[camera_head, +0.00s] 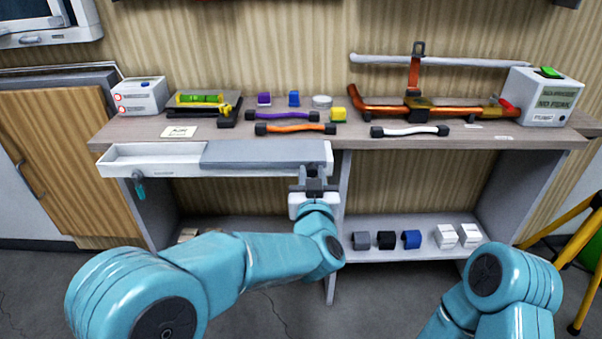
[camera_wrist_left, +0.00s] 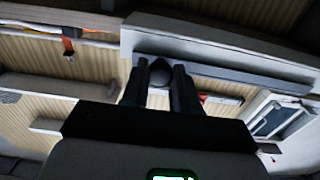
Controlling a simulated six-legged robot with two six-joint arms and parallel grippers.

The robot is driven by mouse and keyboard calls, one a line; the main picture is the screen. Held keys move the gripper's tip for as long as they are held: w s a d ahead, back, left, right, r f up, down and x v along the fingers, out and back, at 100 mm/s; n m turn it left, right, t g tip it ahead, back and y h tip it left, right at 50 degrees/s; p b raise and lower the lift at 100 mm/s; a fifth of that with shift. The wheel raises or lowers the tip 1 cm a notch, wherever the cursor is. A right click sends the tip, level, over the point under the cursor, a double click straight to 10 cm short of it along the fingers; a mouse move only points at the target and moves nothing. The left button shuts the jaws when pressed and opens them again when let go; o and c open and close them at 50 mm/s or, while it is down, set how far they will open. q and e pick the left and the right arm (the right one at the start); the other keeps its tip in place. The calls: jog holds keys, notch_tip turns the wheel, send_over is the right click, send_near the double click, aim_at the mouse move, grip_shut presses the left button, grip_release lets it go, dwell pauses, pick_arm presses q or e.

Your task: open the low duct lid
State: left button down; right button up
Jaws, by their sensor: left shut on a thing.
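The low duct (camera_head: 150,169) is a long white trough along the front edge of the bench. Its grey lid (camera_head: 262,152) covers the right part of it, and the left part stands uncovered. My left gripper (camera_head: 314,182) is at the right end of the duct, just in front of and below it. In the left wrist view its two dark fingers (camera_wrist_left: 160,88) are shut on a dark round knob (camera_wrist_left: 160,70) beside the pale duct (camera_wrist_left: 225,72). The fingers and wrist hide how the knob joins the lid. My right gripper is out of view.
The bench top (camera_head: 350,150) holds orange (camera_head: 295,128), purple and white (camera_head: 410,131) hoses, copper pipework and small blocks. A teal tag (camera_head: 140,189) hangs below the duct's left end. The lower shelf (camera_head: 400,252) holds several blocks. A yellow stand (camera_head: 570,225) is at the right.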

pick_arm(q)
jog(key=c, duration=0.9)
grip_release()
jog(key=shift+o, duration=0.2)
jog(key=s, duration=1.6)
jog(key=shift+s+a+p, duration=0.15)
jog(key=shift+a+p, duration=0.1)
jog(key=shift+p, duration=0.15)
